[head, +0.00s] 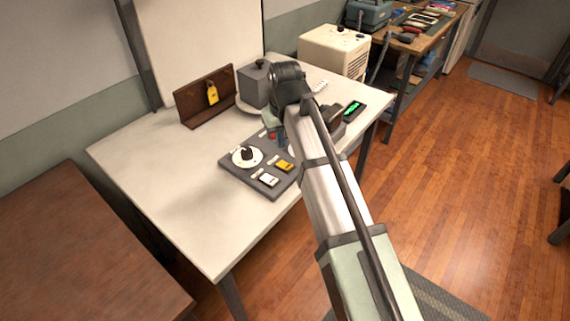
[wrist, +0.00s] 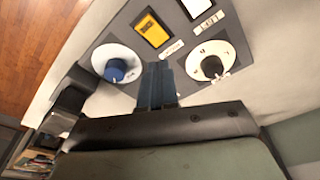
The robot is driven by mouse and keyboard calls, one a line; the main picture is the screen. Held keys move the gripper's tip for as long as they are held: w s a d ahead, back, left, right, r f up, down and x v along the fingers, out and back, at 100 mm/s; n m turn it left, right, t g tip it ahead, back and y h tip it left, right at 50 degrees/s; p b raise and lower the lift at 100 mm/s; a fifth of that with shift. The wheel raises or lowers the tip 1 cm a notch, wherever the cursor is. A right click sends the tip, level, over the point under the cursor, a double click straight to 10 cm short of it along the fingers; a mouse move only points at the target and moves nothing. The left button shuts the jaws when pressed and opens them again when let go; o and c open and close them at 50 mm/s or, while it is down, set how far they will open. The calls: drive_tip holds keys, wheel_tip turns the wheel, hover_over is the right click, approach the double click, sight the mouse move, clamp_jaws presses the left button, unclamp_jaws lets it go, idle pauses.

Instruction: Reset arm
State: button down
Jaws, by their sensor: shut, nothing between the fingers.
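My arm reaches over a white table (head: 160,180) in the head view, with its end above a grey control panel (head: 235,176). My gripper (wrist: 157,84) shows in the wrist view with its dark fingers together and nothing between them. It points at the panel, between a blue knob on a white dial (wrist: 115,70) and a black knob on a white dial (wrist: 211,66). A yellow switch (wrist: 152,30) and a white switch (wrist: 195,8) lie farther up in that view. I cannot tell whether the fingertips touch the panel. The arm hides part of the panel in the head view.
A brown stand with a yellow tag (head: 212,94) and a grey box (head: 254,84) stand at the table's back. A device with a green display (head: 353,108) lies right of my arm. A cream box (head: 333,50) stands behind. The table's left part is clear.

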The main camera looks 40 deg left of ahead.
drive_tip(key=shift+r, duration=0.35)
idle(0.3)
